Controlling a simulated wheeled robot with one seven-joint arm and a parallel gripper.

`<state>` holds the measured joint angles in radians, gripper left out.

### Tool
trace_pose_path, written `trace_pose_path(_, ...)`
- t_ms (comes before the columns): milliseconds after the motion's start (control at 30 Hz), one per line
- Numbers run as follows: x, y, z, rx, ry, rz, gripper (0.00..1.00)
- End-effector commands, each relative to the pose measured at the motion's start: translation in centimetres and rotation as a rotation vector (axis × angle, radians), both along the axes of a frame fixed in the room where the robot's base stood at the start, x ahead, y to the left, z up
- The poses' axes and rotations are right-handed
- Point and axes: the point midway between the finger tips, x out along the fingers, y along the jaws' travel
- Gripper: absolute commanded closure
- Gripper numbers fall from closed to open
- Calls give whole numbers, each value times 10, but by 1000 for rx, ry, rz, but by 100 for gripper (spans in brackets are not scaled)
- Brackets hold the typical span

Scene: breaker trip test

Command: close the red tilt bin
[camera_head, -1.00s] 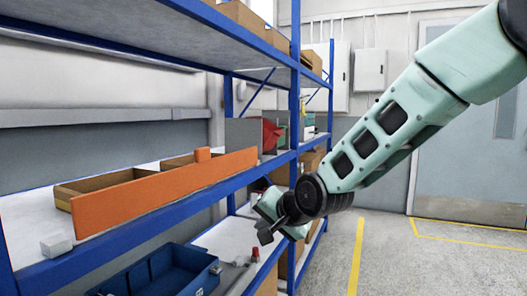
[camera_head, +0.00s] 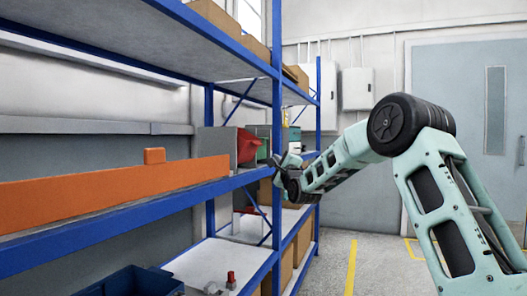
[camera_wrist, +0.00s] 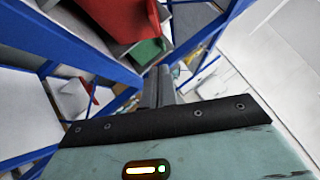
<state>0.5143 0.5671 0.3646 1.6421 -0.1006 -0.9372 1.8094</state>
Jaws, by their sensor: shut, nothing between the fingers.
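The red tilt bin (camera_head: 248,146) sits in a grey housing (camera_head: 217,142) on the middle shelf, tipped outward from its front. Its red face also shows at the top of the wrist view (camera_wrist: 118,17), cut off by the frame. My gripper (camera_head: 278,162) is at the shelf's front edge, just right of the red bin and near the blue post. In the wrist view its fingers (camera_wrist: 157,82) are together and empty, below the red bin in the picture. I cannot tell whether they touch the bin.
A green bin (camera_wrist: 146,50) is close to the red one. A blue post (camera_head: 277,100) stands beside my gripper. A long orange panel (camera_head: 110,190) runs along the shelf's left part. A blue crate (camera_head: 135,281) is below. The floor right of the rack is clear.

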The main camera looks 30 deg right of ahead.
Motion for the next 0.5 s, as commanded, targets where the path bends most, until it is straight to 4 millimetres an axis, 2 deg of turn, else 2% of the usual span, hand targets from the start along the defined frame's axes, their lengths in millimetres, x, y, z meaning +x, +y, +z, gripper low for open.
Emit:
trace_pose_path(233, 41, -7, 15, 0, 1, 0, 100)
trace_pose_path(300, 49, 2, 21, 0, 0, 3, 100)
trace_pose_path(500, 63, 12, 30, 0, 2, 1, 100)
